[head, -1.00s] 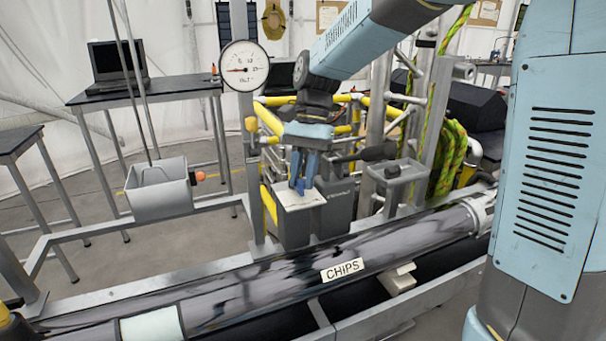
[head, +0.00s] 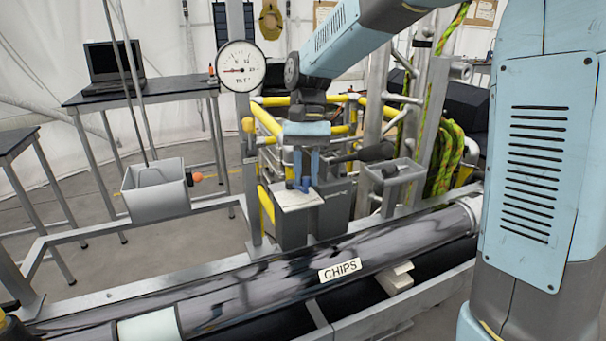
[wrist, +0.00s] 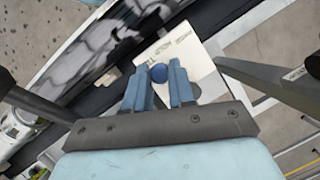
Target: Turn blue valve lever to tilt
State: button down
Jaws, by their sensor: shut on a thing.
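The blue valve lever shows as a round blue knob (wrist: 158,72) in the wrist view. It lies between the two blue fingers of my gripper (wrist: 159,88), which are shut on it. In the head view my gripper (head: 303,181) points down at the white plate (head: 299,199) on top of a dark grey box (head: 325,214). The fingers hide most of the lever there. The lever's stem and exact angle cannot be told.
A dark pipe labelled CHIPS (head: 340,270) runs in front of the box. A pressure gauge (head: 237,66) stands at the upper left, with a grey bin (head: 156,190) below it. Grey posts, yellow rails and a black-handled fixture (head: 394,172) crowd the box's right and rear.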

jog(key=shift+w+d+n+h, duration=0.2)
jog(key=shift+w+n+h, duration=0.15)
jog(key=shift+n, duration=0.5)
jog(key=shift+w+d+n+h, duration=0.15)
jog(key=shift+w+n+h, duration=0.2)
jog(key=shift+n, duration=0.55)
jog(key=shift+w+d+n+h, duration=0.25)
jog(key=shift+n+h, duration=0.15)
jog(key=shift+n, duration=0.45)
jog(key=shift+t, duration=0.3)
jog(key=c, duration=1)
grip_release()
jog(key=v, duration=1.3)
jog(key=shift+w+a+r, duration=0.1)
jog(key=shift+w+r, duration=0.15)
jog(key=shift+w, duration=0.05)
